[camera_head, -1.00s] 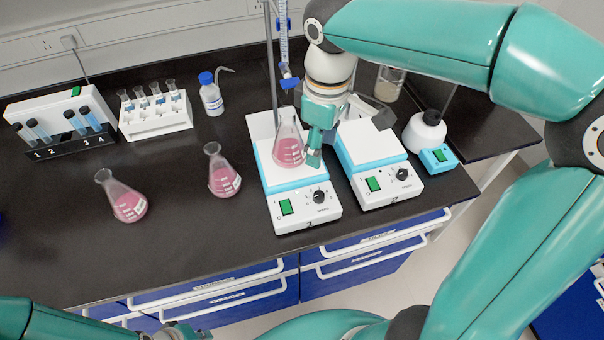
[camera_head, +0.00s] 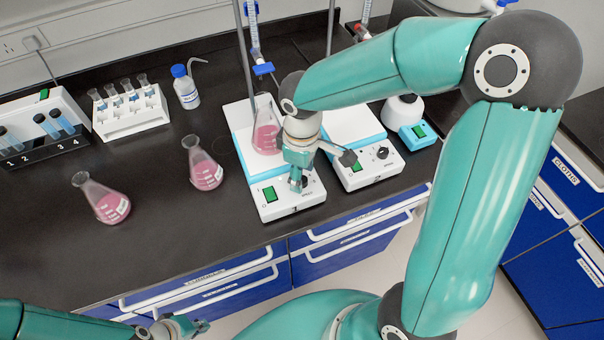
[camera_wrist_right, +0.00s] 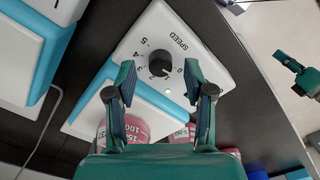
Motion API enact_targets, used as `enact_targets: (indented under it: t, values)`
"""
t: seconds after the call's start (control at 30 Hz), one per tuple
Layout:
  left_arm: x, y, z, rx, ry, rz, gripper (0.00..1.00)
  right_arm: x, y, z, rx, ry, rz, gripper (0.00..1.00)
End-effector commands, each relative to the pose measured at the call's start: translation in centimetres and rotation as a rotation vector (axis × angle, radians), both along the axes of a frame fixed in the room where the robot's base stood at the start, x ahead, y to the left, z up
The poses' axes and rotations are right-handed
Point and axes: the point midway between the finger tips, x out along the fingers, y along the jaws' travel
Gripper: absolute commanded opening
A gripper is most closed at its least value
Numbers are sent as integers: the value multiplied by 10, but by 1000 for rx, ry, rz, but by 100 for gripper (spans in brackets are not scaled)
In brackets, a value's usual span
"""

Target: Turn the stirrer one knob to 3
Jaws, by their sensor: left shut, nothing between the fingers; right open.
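Stirrer one (camera_head: 279,209) is the white and light blue box marked 1, with a green switch and a flask of pink liquid (camera_head: 266,135) on its plate. Its black speed knob is mostly hidden by my right gripper (camera_head: 297,180) in the head view. The right wrist view shows the knob (camera_wrist_right: 160,67) inside a dial numbered up to 5. My right gripper (camera_wrist_right: 160,98) is open there, its fingers pointing at the panel, one on each side of the knob's line and apart from it. My left gripper (camera_head: 192,327) is shut and empty at the bottom edge.
Stirrer two (camera_head: 368,168) stands just right of stirrer one, with its own knob. Two flasks of pink liquid (camera_head: 205,172) (camera_head: 108,203) stand to the left. A stand with a burette rises behind stirrer one. The counter's front edge is close in front.

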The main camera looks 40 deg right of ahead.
Motion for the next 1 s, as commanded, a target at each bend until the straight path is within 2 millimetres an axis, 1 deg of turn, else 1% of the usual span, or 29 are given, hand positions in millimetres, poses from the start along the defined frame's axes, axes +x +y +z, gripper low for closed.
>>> enact_targets:
  t: [0.03,0.13,0.43,0.47,0.5,0.77,1.0]
  values:
    - [0,0,0,0,0,0,0,-1,0,-5,0,4,0,53]
    - [0,0,0,0,0,0,0,0,0,-11,0,1,0,53]
    - [0,0,0,0,0,0,0,0,0,-13,0,0,1,53]
    - [0,0,0,0,0,0,0,0,0,-13,0,0,1,51]
    - [0,0,0,0,0,0,0,0,1,-13,1,1,2,44]
    - [0,0,0,0,0,0,0,0,1,-13,1,1,2,1]
    - [0,0,-1,0,0,0,0,0,1,-13,1,-1,-6,0]
